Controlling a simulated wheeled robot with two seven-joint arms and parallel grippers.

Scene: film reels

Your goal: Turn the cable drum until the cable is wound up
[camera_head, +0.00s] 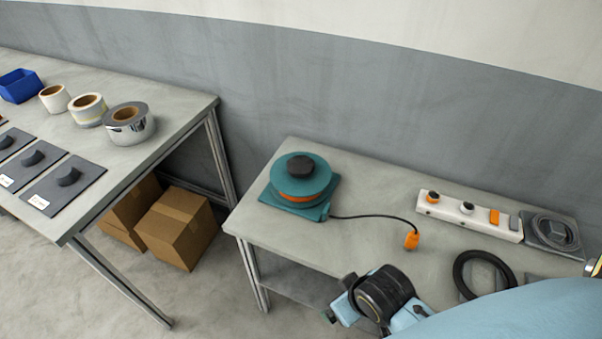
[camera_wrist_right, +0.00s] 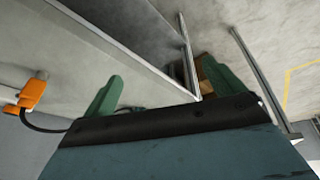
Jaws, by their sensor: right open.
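The cable drum (camera_head: 301,180) is teal with a dark knob on top and an orange band low down, on a teal square base on the right table. A black cable (camera_head: 370,216) runs from its base to an orange plug (camera_head: 411,240) lying on the table. The plug also shows at the left of the right wrist view (camera_wrist_right: 33,93). My right gripper (camera_wrist_right: 160,85) is open and empty, its two green fingers apart. In the head view my right wrist is at the table's front edge, right of and nearer than the drum. My left gripper is not in view.
A white power strip (camera_head: 470,214), a grey coil (camera_head: 553,234) and a black ring (camera_head: 484,276) lie on the right table (camera_head: 345,239). The left table (camera_head: 160,150) holds tape rolls and a blue bin (camera_head: 20,86). Cardboard boxes (camera_head: 176,229) stand beneath it.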

